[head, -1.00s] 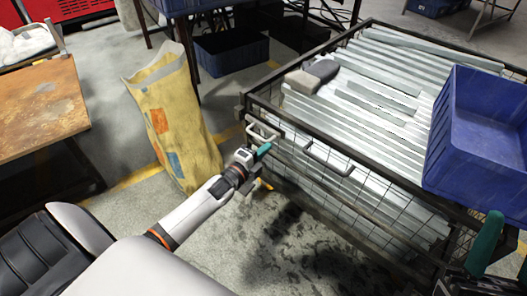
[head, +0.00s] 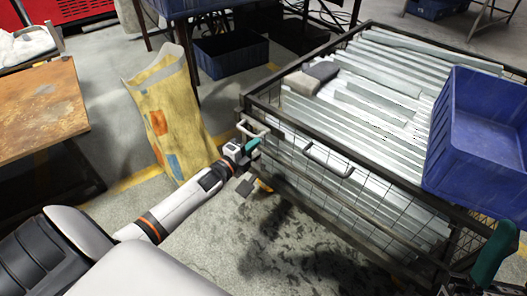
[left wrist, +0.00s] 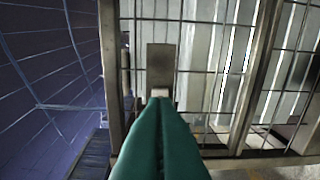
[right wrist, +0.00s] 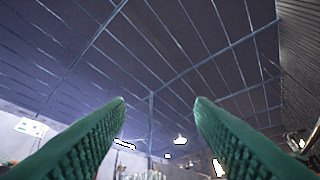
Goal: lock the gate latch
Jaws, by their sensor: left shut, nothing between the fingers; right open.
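The wire-mesh cage (head: 345,212) has a dark frame, and two pale loop handles, a left one (head: 252,128) and a right one (head: 328,160), on its near side. I cannot tell which part is the gate latch. My left gripper (head: 252,146) is at the cage's left corner, just below the left loop. In the left wrist view its green fingers (left wrist: 160,125) are shut together and empty. A flat metal plate (left wrist: 161,68) stands upright just beyond their tips; contact is unclear. My right gripper (right wrist: 160,105) is open and empty, away from the cage side, facing the ceiling.
Galvanized bars (head: 385,100) fill the cage, with dark pads (head: 315,75) on them. A blue crate (head: 485,135) sits at its right. A yellow sack (head: 172,120) stands close to my left arm. A wooden table (head: 40,110) is at left.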

